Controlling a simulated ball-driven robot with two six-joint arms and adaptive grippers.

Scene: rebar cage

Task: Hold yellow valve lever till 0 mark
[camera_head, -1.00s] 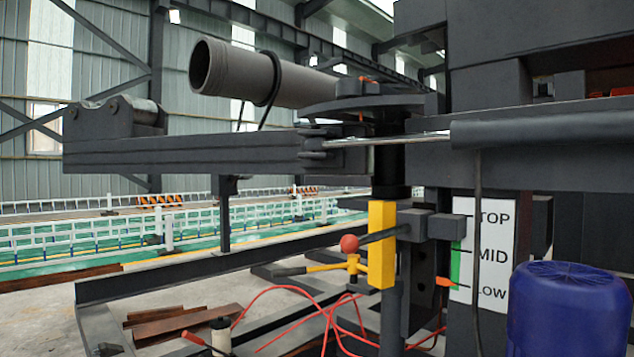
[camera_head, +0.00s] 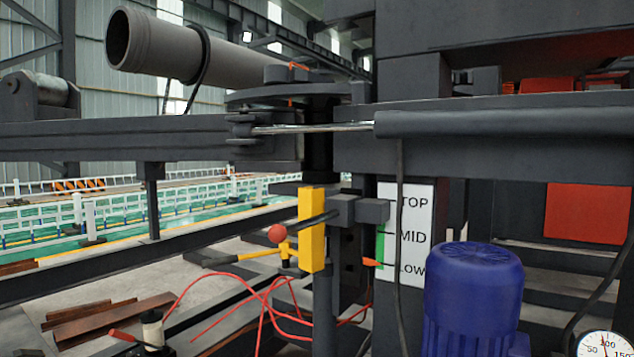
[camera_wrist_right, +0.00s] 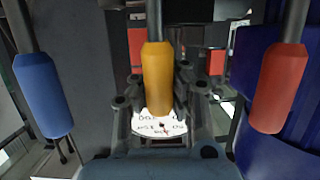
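In the right wrist view a yellow lever handle (camera_wrist_right: 157,75) hangs between a blue handle (camera_wrist_right: 43,95) and a red handle (camera_wrist_right: 283,88). My right gripper (camera_wrist_right: 159,98) shows around the lower part of the yellow handle, with a dark finger close on each side. I cannot tell whether the fingers touch it. A white dial gauge (camera_wrist_right: 147,126) sits behind the yellow handle's lower end, partly hidden. In the head view a white gauge (camera_head: 602,346) with 50, 100 and 150 marks is cut off at the bottom right; its 0 mark is not clear. My left gripper is not in view.
A blue motor-like drum (camera_head: 473,295) stands left of the gauge. A TOP/MID/LOW board (camera_head: 412,215) and a yellow block (camera_head: 311,225) with a red-balled lever (camera_head: 278,234) are further left. Red cables (camera_head: 265,300) lie below. A long grey pipe (camera_head: 190,48) is above.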

